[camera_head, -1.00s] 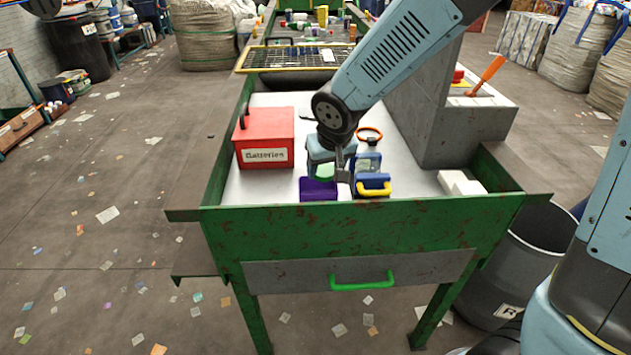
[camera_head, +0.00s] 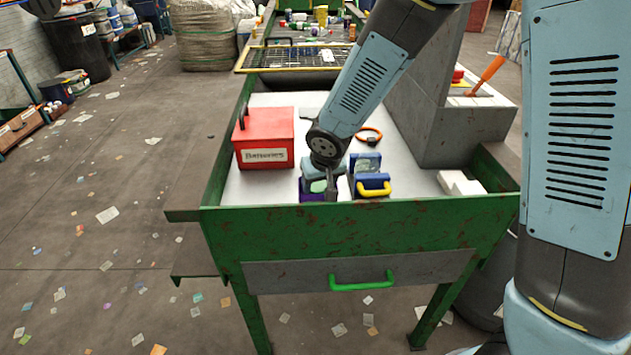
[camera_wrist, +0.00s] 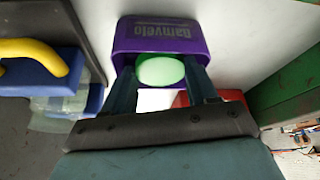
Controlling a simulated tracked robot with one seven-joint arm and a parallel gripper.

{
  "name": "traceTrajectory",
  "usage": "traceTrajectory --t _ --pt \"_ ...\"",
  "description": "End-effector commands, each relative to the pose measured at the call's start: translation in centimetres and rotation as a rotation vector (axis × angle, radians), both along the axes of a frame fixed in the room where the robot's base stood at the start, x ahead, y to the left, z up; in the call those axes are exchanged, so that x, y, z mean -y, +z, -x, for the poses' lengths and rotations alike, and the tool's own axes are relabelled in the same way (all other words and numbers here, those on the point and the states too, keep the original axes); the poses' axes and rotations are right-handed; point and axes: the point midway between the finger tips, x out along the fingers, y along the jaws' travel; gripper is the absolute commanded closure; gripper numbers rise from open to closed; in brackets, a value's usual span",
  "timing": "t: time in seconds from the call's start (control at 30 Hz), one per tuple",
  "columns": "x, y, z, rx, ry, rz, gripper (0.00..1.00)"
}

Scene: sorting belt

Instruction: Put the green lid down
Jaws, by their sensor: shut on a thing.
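The green lid (camera_wrist: 160,71) is a pale green round piece between my fingertips in the wrist view. My gripper (camera_wrist: 162,80) is shut on it. A purple box (camera_wrist: 160,36) with lettering lies just beyond the lid, close to the fingertips; I cannot tell whether the lid touches it. In the head view my gripper (camera_head: 331,190) is low over the near end of the white tabletop, and the purple box (camera_head: 308,194) is mostly hidden behind it. There the lid (camera_head: 318,186) shows only as a small green patch.
A red battery box (camera_head: 264,138) stands to the left. A blue container with a yellow handle (camera_head: 373,184) is close on the right, with an orange ring (camera_head: 369,134) behind. White blocks (camera_head: 462,184) lie at the right. The green table rim (camera_head: 360,222) borders the front.

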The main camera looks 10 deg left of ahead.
Motion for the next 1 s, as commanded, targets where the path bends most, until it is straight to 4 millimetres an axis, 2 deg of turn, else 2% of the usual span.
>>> traceTrajectory --t 0.73,0.77,0.87,1.0 --pt "0.0 -1.1 0.0 0.0 0.0 0.0 0.69" --pt "0.0 -1.1 0.0 0.0 0.0 0.0 0.41" --pt "0.0 -1.2 0.0 0.0 0.0 0.0 0.31" --pt "0.0 -1.2 0.0 0.0 0.0 0.0 0.31"
